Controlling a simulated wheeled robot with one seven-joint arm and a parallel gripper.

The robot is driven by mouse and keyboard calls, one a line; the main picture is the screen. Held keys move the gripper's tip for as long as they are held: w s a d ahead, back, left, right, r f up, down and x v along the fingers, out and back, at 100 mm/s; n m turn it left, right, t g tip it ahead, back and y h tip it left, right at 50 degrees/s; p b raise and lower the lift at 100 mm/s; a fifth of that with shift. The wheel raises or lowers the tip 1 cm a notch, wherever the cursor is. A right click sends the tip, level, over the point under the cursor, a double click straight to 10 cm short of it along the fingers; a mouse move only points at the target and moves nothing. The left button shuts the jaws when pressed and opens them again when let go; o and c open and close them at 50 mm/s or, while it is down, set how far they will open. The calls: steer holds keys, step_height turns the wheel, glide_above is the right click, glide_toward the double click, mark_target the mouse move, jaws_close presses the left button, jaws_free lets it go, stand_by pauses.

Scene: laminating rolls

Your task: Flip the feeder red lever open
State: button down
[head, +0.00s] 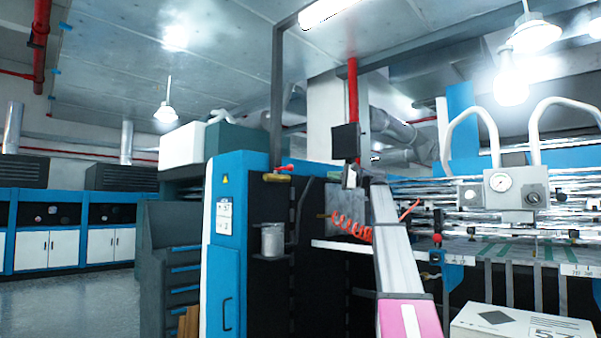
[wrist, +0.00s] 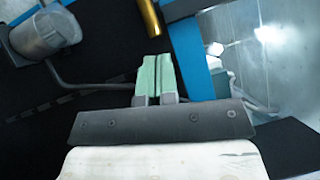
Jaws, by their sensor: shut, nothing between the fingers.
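The red lever (head: 284,169) shows small in the head view, on top of a yellow valve body (head: 276,178) at the upper part of the black machine side, just right of the blue panel. In the wrist view a brass-coloured cylinder (wrist: 150,17) at the top edge looks like part of this valve; no red shows there. My gripper (wrist: 157,68) has green fingertips, shut together and empty. The brass cylinder lies beyond the fingertips in the picture, with a visible gap. In the head view my arm rises right of the lever; the fingertips cannot be made out.
A grey metal cup (head: 272,240) with a bent rod is mounted below the lever; the cup (wrist: 45,35) is upper left in the wrist view. A red coiled hose (head: 350,228), a white ledge (head: 335,246) and a gauge box (head: 515,187) are farther right. Open floor (head: 70,305) lies left.

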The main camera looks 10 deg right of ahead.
steer(key=shift+a, duration=0.1)
glide_toward(283, 169)
steer(key=w+a, duration=0.2)
steer(key=shift+s+a+r, duration=0.3)
steer(key=shift+s+r, duration=0.05)
steer(key=shift+s, duration=0.05)
stand_by(0.5)
